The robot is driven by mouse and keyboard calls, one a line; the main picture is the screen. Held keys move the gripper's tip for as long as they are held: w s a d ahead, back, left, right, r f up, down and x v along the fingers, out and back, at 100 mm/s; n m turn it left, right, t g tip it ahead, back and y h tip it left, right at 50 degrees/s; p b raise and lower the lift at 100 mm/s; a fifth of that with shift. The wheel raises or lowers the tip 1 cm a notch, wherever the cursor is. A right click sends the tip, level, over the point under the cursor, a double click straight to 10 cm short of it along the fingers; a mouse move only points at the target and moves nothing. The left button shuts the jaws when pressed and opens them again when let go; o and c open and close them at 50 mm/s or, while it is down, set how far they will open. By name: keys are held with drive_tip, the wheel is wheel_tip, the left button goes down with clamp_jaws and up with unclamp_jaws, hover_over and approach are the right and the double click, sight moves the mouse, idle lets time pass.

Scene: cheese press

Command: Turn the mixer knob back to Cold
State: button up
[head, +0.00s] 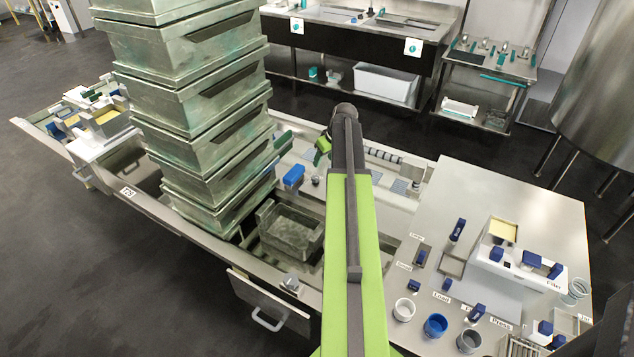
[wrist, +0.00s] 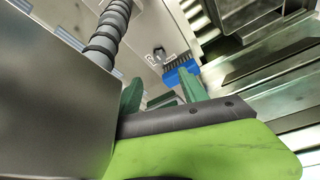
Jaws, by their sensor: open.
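The mixer knob (wrist: 159,54) is a small grey knob on a pale panel in the wrist view. A label beside it is partly hidden, with only its first letters showing. In the head view a small dark knob (head: 315,180) on the bench just left of my arm looks like the same one. My gripper (wrist: 161,86) has two green fingers, apart and empty. The knob appears beyond the gap between the fingertips, not touched. In the head view my gripper (head: 322,150) is mostly hidden behind my arm. I cannot read the knob's setting.
A blue brush (wrist: 183,80) lies close to the knob and the right fingertip; it also shows in the head view (head: 293,176). A ribbed hose (wrist: 108,35) rises at left. A tall stack of metal crates (head: 200,110) stands left of my arm. A table (head: 560,205) with cups is at right.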

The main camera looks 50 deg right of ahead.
sight(315, 177)
drive_tip(key=b+x, duration=1)
drive_tip(key=x, duration=0.3)
drive_tip(key=shift+f+b, duration=0.1)
drive_tip(key=shift+b, duration=0.2)
drive_tip(key=shift+c, duration=0.3)
clamp_jaws()
